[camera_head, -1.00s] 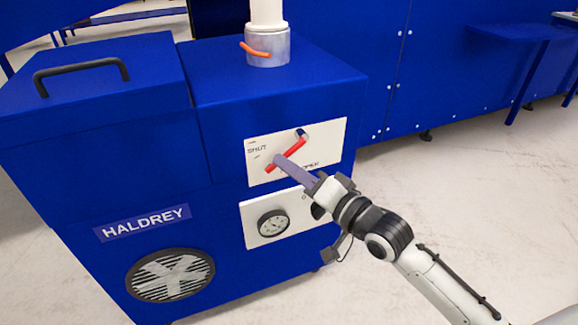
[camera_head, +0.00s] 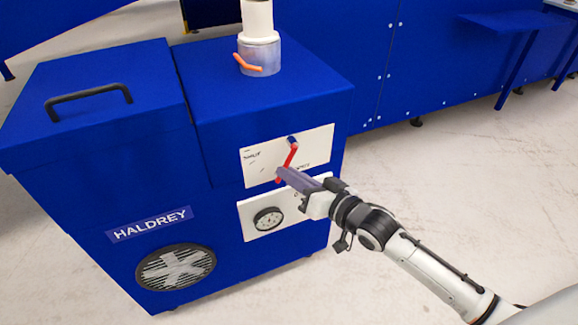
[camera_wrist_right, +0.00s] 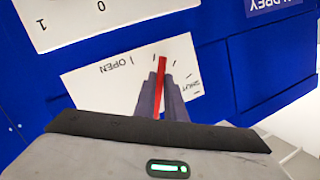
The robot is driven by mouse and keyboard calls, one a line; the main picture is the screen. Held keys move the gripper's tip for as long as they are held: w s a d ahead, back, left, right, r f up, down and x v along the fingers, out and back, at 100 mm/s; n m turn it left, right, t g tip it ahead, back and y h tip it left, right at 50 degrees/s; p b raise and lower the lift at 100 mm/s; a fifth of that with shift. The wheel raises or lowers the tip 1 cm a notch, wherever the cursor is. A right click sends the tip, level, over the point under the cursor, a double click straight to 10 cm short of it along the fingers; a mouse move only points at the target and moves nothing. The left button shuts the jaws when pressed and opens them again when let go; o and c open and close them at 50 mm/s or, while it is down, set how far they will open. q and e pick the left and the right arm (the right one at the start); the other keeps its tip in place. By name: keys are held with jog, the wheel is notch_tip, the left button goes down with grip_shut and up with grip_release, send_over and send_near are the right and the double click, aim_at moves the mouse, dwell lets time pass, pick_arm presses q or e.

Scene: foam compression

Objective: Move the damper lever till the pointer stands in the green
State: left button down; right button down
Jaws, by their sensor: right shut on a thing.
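The red damper lever (camera_head: 291,155) is on a white plate (camera_head: 262,160) marked SHUT at the left and OPEN at the right. It hangs from its pivot near the plate's top, tilted down and slightly left. My right gripper (camera_head: 282,175) is shut on the lever's lower end. In the right wrist view the lever (camera_wrist_right: 162,75) lies between the two fingers of the gripper (camera_wrist_right: 162,85). My left gripper is not in view.
The blue HALDREY cabinet (camera_head: 110,190) carries a round fan grille (camera_head: 176,268) and a black handle (camera_head: 88,97). A pipe with an orange lever (camera_head: 248,65) stands on top. Blue panels are behind; the floor (camera_head: 440,200) at the right is clear.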

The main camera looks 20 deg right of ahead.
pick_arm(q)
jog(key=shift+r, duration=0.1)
pick_arm(e)
jog(key=shift+d, duration=0.1)
dwell(0.3)
jog(key=c, duration=1.8)
grip_release()
pick_arm(q)
jog(key=p, duration=0.3)
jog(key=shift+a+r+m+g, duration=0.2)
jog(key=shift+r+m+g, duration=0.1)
pick_arm(e)
jog(key=v, duration=1)
jog(key=shift+s, duration=0.15)
